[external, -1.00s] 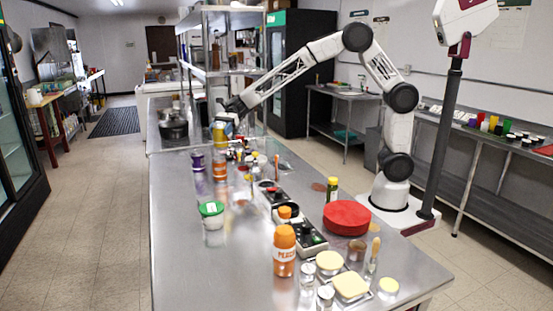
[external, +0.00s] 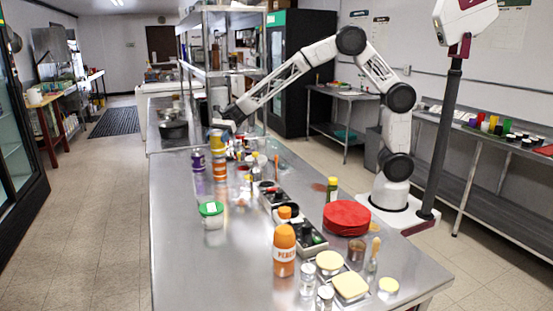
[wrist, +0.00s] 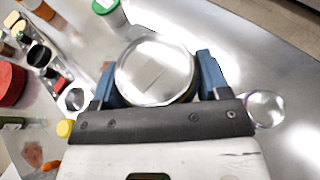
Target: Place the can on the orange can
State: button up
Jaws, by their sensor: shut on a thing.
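In the external view my gripper (external: 220,123) is over the far part of the steel table. It is shut on a yellow can (external: 216,141), held upright. In the wrist view the held can's round silver lid (wrist: 155,72) sits between the blue fingertips of my gripper (wrist: 157,80). The orange can (external: 220,168) stands directly below the held can in the external view. I cannot tell whether the two cans touch. The wrist view does not show the orange can clearly; the held can may hide it.
A purple-topped can (external: 198,163) stands close on the left. A green-lidded jar (external: 211,213) is nearer the camera. Black bins (external: 290,218), a red round stack (external: 347,217) and an orange bottle (external: 285,250) fill the table's right side. The table's left front is clear.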

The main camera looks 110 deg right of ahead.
jog(key=shift+f, duration=0.25)
jog(key=o, duration=1.1)
jog(key=shift+o, duration=0.2)
jog(key=shift+r, duration=0.15)
jog(key=v, duration=1.2)
